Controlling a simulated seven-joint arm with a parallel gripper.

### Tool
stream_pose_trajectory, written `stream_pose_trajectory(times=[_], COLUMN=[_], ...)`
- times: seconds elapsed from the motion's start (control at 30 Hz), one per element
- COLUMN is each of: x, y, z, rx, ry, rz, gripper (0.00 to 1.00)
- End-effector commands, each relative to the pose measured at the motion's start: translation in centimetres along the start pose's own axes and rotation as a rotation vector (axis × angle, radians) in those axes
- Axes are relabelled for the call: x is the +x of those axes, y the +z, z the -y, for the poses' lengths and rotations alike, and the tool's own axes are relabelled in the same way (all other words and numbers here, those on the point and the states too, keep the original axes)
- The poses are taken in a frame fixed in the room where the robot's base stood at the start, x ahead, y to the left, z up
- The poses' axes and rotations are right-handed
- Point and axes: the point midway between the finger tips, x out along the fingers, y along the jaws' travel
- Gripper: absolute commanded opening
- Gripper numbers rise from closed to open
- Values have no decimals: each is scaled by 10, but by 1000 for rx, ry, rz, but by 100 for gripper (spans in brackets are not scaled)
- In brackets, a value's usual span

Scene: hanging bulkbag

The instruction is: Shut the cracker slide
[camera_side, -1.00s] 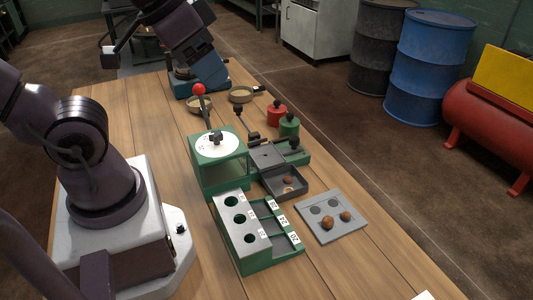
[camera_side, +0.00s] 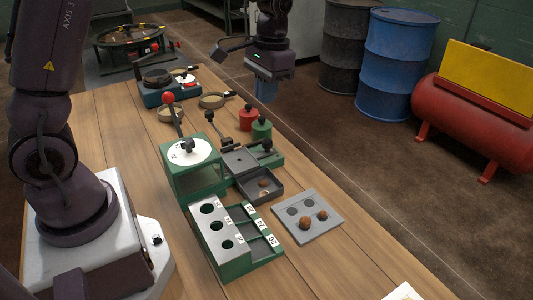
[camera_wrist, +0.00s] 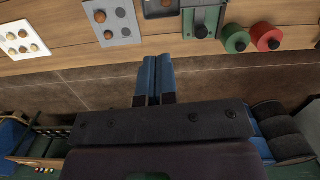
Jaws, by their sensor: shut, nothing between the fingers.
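The cracker looks to be the low green and grey unit in the middle of the side view. Its dark grey tray (camera_side: 259,187) is out at the front, with a brown nut (camera_side: 263,183) in it. A grey flat cover (camera_side: 239,161) and a green block with a black knob (camera_side: 266,146) sit behind the tray. The green block also shows in the wrist view (camera_wrist: 201,22). I cannot tell for sure which part is the slide. My gripper (camera_side: 266,92) has blue fingers, shut and empty, beyond the table's right edge. Its fingers (camera_wrist: 154,78) touch nothing in the wrist view.
A green dial stand (camera_side: 190,165) with a red-ball lever (camera_side: 168,98) stands left of the tray. A green holed rack (camera_side: 232,240) is in front. A grey nut plate (camera_side: 308,217) lies right. Red (camera_side: 247,119) and green (camera_side: 261,128) knobbed weights stand behind the cracker.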

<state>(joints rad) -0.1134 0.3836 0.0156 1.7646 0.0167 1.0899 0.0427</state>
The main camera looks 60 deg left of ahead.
Motion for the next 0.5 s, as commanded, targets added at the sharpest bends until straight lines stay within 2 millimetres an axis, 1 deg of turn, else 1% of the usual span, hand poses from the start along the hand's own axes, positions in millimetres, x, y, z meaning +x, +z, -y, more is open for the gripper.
stream_pose_trajectory(times=[0.03,0.1,0.17,0.3,0.4,0.47,0.5], x=[17,36,55,98,121,125,123], y=[-17,-37,-52,-84,-102,-110,-115], z=[5,11,16,27,34,36,37], rx=[-2,-1,2,14,27,37,44], ry=[-1,-1,-1,-1,-1,-2,-4], rz=[44,92,133,220,263,274,273], gripper=[0,0,0,0,0,0,0])
